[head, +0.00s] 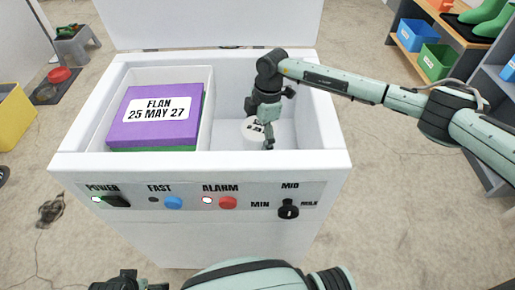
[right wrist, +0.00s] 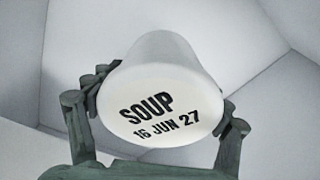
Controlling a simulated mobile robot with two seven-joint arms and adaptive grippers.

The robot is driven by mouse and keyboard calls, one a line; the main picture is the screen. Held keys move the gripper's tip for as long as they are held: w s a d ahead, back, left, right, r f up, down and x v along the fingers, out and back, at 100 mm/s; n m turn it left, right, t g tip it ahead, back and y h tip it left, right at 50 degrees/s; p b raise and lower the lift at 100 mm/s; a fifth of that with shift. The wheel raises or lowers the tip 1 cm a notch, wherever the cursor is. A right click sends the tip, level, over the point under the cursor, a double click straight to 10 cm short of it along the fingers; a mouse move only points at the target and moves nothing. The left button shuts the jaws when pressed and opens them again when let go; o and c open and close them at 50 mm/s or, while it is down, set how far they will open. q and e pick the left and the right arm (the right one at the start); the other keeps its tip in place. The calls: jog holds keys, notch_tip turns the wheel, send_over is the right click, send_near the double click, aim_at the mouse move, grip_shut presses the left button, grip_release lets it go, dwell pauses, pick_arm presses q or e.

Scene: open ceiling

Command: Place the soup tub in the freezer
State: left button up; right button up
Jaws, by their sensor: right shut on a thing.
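The soup tub is white with a lid reading "SOUP 16 JUN 27" (right wrist: 160,118). In the head view its lid (head: 251,130) is partly hidden by my right gripper (head: 267,138). My right gripper is shut on the tub, with fingers on both sides of it in the right wrist view. The tub is inside the right-hand compartment of the open white freezer (head: 330,140). I cannot tell whether the tub touches the freezer floor. My left gripper (head: 127,280) shows only in part at the bottom edge; its jaws are unclear.
A purple box labelled "FLAN 25 MAY 27" (head: 160,112) sits on a green one (head: 150,149) in a white basket (head: 205,80) in the freezer's left side. The raised lid (head: 210,22) stands behind. Shelves with bins (head: 418,34) are at the right.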

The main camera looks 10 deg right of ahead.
aim_at(262, 126)
jog(key=shift+f, duration=1.9)
jog(key=shift+f, duration=0.1)
jog(key=o, duration=1.6)
jog(key=r, duration=0.4)
jog(key=d+r, duration=0.1)
jog(key=r, duration=0.7)
jog(key=shift+w+d, duration=0.15)
jog(key=shift+d, duration=0.2)
